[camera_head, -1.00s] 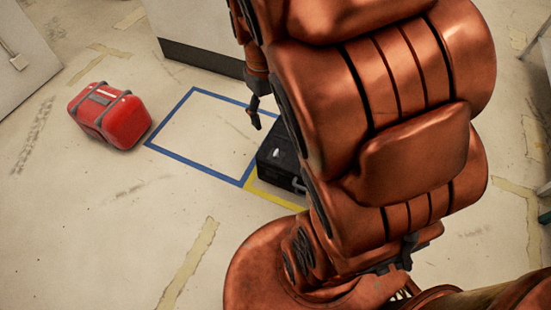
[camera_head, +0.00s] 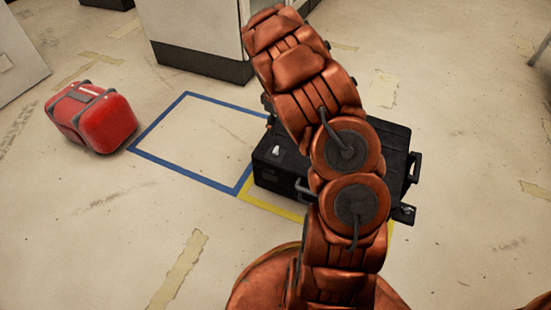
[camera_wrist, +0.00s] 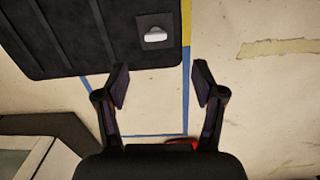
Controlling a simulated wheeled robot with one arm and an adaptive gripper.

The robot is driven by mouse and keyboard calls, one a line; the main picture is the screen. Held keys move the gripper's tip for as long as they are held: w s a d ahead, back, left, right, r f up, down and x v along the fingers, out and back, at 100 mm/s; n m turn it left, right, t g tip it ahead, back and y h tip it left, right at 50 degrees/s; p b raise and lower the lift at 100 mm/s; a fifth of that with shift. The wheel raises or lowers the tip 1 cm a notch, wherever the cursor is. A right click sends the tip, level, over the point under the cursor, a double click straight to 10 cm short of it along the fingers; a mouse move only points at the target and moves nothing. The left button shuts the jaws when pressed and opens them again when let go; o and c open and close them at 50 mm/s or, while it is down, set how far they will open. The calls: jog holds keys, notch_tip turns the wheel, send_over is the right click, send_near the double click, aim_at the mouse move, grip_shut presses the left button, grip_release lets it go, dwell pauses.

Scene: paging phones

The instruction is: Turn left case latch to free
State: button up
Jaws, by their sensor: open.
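A black case (camera_head: 272,177) lies on the floor in the head view, partly hidden behind my arm. A small white piece, which looks like a latch (camera_head: 276,150), sits near the left end of its top. In the wrist view, the case (camera_wrist: 85,45) fills the upper left, and the white latch (camera_wrist: 155,36) sits in a grey recess near its edge. My gripper (camera_wrist: 161,82) is open and empty, its fingers pointing toward the latch but apart from it. In the head view my gripper is mostly hidden by my arm.
A red case (camera_head: 92,117) lies at the left. A blue outline (camera_head: 185,178) marks an empty square left of the black case; yellow tape (camera_head: 268,206) borders the black case. A light cabinet with a dark base (camera_head: 200,62) stands behind. The floor at the front left is clear.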

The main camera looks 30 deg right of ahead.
jog(key=b, duration=0.2)
send_over(276, 149)
jog(key=shift+n, duration=0.4)
notch_tip(276, 149, down, 7)
jog(key=shift+a+r, duration=0.1)
jog(key=shift+r, duration=0.05)
notch_tip(276, 149, down, 8)
jog(key=shift+r+b, duration=0.25)
jog(key=shift+b, duration=0.95)
jog(key=shift+c, duration=0.4)
jog(key=c, duration=1.1)
jog(key=shift+o, duration=0.2)
